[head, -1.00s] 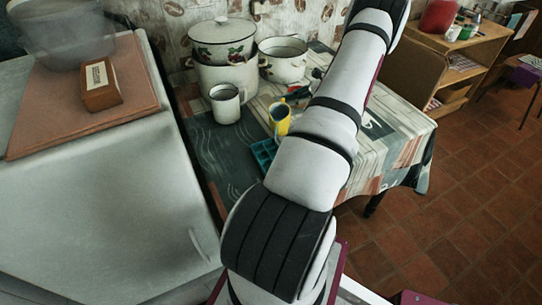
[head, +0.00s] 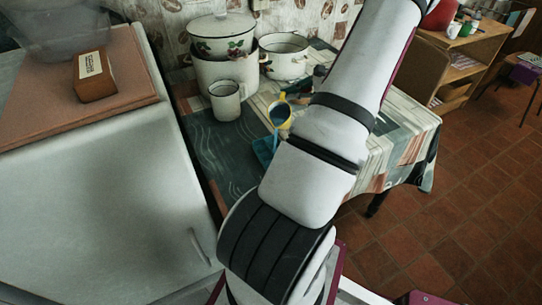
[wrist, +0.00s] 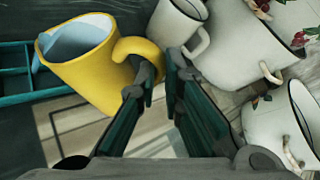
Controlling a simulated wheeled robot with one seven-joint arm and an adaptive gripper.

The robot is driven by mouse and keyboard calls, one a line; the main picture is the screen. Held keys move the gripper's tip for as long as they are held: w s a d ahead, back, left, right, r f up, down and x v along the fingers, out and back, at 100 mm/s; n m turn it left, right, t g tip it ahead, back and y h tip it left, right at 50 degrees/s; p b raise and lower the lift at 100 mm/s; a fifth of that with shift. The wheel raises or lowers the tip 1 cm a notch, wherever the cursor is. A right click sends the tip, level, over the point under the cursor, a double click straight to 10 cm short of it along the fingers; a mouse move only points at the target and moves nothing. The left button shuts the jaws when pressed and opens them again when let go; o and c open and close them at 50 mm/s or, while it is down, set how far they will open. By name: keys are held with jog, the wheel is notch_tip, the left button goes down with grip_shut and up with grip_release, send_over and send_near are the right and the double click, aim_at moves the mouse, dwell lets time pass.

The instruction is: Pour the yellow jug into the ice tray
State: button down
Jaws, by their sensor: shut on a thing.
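The yellow jug (head: 281,122) is tilted over the ice tray (head: 262,153), with light blue contents showing at its mouth. In the wrist view the jug (wrist: 92,72) leans left, and a light blue stream runs over its lip. The teal ice tray (wrist: 22,85) lies at the left there, partly hidden by the jug; its compartments look dark, and how much is in them I cannot tell. My gripper (wrist: 160,75) is shut on the jug's handle. In the head view my arm hides most of the gripper.
A white mug (head: 225,101) stands left of the jug. Behind it are a lidded enamel pot (head: 222,75) and an open enamel pot (head: 284,57). They stand close on the cloth-covered table (head: 232,160). A pale cabinet (head: 100,190) stands at the left.

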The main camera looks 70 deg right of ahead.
aim_at(288, 106)
jog(key=shift+a+r+n+h+b, duration=0.2)
jog(key=shift+a+n+h+b, duration=0.35)
jog(key=shift+b, duration=0.8)
jog(key=shift+a+r+b, duration=0.1)
jog(key=shift+a+b, duration=0.15)
jog(key=shift+b, duration=0.3)
jog(key=shift+s+a+r+n+t+h+b, duration=0.2)
jog(key=shift+a+n+h+b, duration=0.35)
jog(key=shift+b, duration=1.15)
jog(key=shift+s+a+r+n+t+h+b, duration=0.1)
jog(key=shift+a+r+n+t+h+b, duration=0.3)
jog(key=shift+b, duration=1.25)
jog(key=shift+a+f+n+h+b, duration=0.3)
jog(key=shift+a+n+b, duration=0.3)
jog(key=shift+b, duration=0.75)
